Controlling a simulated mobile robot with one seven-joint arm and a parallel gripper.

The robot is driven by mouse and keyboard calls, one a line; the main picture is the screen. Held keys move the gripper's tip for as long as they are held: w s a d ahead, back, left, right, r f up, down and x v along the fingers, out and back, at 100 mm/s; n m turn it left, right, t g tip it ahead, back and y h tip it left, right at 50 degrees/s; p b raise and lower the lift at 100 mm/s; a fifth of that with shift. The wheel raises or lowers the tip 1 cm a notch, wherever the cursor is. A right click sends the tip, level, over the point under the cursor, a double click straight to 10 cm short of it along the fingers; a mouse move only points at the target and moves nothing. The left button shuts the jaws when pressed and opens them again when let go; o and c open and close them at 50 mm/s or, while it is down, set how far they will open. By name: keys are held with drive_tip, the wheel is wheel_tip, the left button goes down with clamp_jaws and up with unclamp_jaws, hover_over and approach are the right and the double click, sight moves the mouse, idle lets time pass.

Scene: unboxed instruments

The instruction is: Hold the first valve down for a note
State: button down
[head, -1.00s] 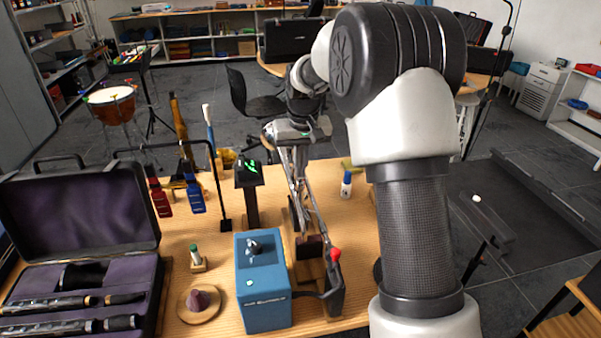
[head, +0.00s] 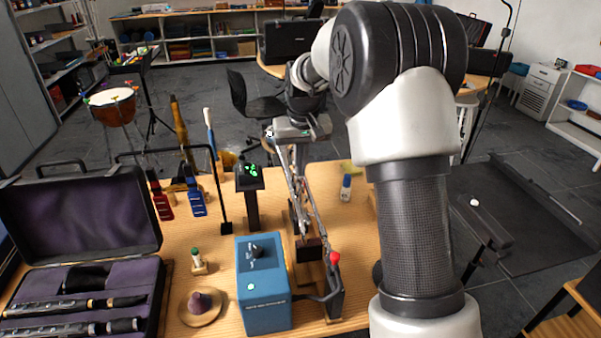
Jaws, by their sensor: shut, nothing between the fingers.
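A slim silver instrument, seemingly the one with the valves, is seen nearly end-on in its dark stand (head: 311,250) on the wooden table. My gripper (head: 299,160) is over its far part, pointing down, and is shut with nothing held. The fingertips blend with the silver tubing, so I cannot tell whether they touch a valve or which valve is first. A small black display (head: 249,176) on a post left of the gripper shows lit green marks.
A blue box (head: 263,300) with a knob and a red-balled black arm (head: 334,258) stand in front. An open case (head: 82,215) with dark woodwind pieces is at left. A small bottle (head: 346,187) stands right of the instrument. My arm hides the table's right side.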

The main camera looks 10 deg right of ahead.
wheel_tip(320, 180, up, 5)
drive_tip(key=p, duration=0.3)
drive_tip(key=shift+r+p, duration=0.15)
drive_tip(key=shift+p, duration=0.15)
idle(2.1)
